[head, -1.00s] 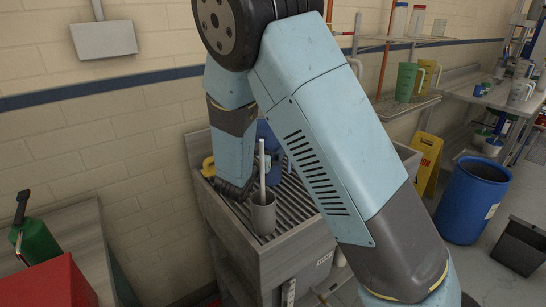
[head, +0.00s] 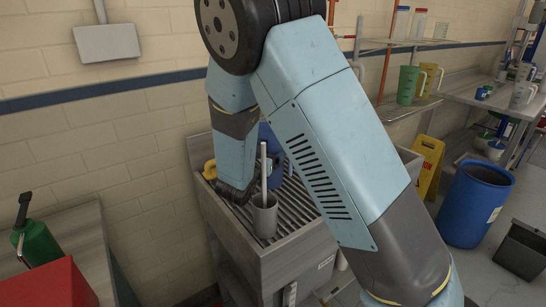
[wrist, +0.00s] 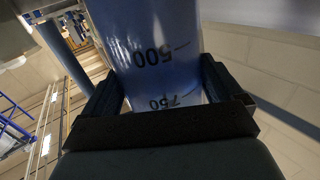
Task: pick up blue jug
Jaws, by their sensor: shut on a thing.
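The blue jug (wrist: 155,75) fills the upper middle of the wrist view, with dark 500 and 750 marks on its side. My gripper (wrist: 162,92) has one black finger on each side of the jug and is shut on it. In the head view my gripper (head: 236,193) is low over the slatted top of the metal stand, left of a grey cup. A blue shape (head: 268,140) shows partly behind my arm there; I cannot tell whether it is the held jug. The jug's base contact is hidden.
The grey cup (head: 264,218) with a pale rod stands close right of my gripper on the metal stand (head: 275,255). A yellow item (head: 209,170) lies at its left edge. A blue barrel (head: 474,203) and yellow floor sign (head: 428,167) stand to the right.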

